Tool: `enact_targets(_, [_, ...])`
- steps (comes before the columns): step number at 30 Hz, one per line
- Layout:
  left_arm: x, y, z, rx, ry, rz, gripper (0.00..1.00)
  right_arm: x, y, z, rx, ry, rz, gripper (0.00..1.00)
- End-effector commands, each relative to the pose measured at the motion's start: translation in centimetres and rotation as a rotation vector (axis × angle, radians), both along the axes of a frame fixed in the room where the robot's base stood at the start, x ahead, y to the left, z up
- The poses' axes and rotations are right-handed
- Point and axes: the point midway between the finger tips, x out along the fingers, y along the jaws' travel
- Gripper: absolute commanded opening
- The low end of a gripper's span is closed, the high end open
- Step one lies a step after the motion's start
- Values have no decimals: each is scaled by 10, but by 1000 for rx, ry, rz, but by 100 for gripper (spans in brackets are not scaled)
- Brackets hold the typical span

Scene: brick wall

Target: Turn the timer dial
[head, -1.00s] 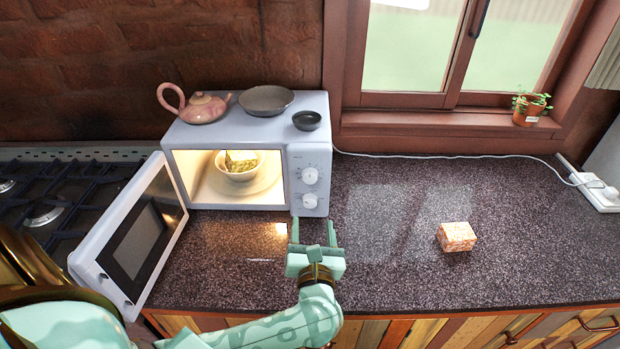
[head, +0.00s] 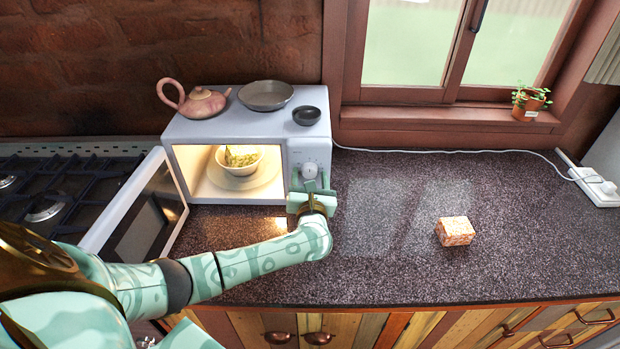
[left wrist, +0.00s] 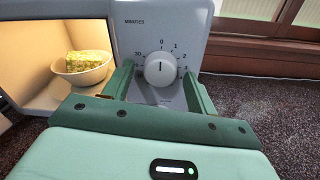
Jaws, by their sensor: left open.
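The timer dial (left wrist: 160,69) is a round white knob on the microwave's front panel, with "MINUTES" and numbers around it; its pointer mark is near 0. In the head view it is the upper knob (head: 310,171). My left gripper (head: 311,180) is open in front of the panel. In the left wrist view its two green fingers stand on either side of the dial, with a gap visible on each side. I cannot tell how deep the fingertips reach. The lower knob is hidden behind the gripper. My right gripper is not in view.
The microwave (head: 230,130) has its door (head: 140,215) swung open at left, a bowl of food (head: 240,160) inside. A teapot (head: 203,103), plate (head: 266,95) and small bowl (head: 306,115) stand on top. A patterned block (head: 455,231) lies right; the counter between is clear.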

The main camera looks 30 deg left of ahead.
Motion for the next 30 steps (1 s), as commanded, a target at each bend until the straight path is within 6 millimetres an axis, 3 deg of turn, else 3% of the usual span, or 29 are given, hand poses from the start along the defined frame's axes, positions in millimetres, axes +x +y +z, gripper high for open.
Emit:
enact_targets(1, [0, 0, 0, 0, 0, 0, 58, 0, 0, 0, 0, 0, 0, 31])
enact_targets(6, [0, 0, 0, 0, 0, 0, 13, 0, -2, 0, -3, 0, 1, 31])
enact_targets(20, [-1, 0, 1, 71, 42, 0, 13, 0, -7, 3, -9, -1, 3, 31])
enact_targets(30, [-1, 0, 1, 301, 186, 2, 13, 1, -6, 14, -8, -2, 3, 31])
